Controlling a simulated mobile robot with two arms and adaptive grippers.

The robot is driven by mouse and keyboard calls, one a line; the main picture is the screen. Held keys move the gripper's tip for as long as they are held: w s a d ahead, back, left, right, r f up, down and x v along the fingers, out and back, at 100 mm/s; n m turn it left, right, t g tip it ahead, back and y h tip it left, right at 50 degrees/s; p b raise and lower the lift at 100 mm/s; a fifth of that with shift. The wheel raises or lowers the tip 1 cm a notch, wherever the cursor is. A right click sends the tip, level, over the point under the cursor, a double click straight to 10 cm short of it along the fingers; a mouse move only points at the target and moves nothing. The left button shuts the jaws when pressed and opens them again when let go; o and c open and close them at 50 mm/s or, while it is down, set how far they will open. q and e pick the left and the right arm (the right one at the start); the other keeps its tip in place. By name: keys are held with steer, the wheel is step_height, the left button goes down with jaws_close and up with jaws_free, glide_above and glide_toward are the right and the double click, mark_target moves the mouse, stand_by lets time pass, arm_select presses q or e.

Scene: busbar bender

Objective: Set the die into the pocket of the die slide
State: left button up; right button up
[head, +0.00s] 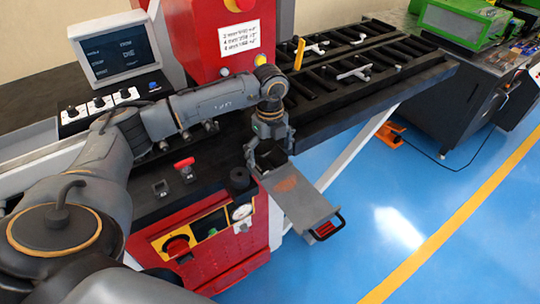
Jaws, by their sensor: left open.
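My left gripper (270,150) points down at the inner end of the die slide, with its fingers spread apart. The die slide (302,204) is a grey metal plate drawn out from the red machine, with a dark handle at its outer end and an orange-brown patch on top. A dark block-like shape (272,159) shows between and below the fingers. I cannot tell whether it is the die, or whether it sits in the pocket. The fingers partly hide the pocket area. My right gripper is out of view.
The red machine (208,35) carries a screen (118,47) and knobs at the left. A black cylinder (240,179) and a red-handled lever (185,168) stand on its bed left of the slide. A roller table (375,62) extends right.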

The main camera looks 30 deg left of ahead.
mark_target(270, 163)
arm_select(q)
step_height(270, 163, up, 11)
steer(key=b, duration=0.3)
steer(key=shift+s, duration=0.1)
stand_by(0.4)
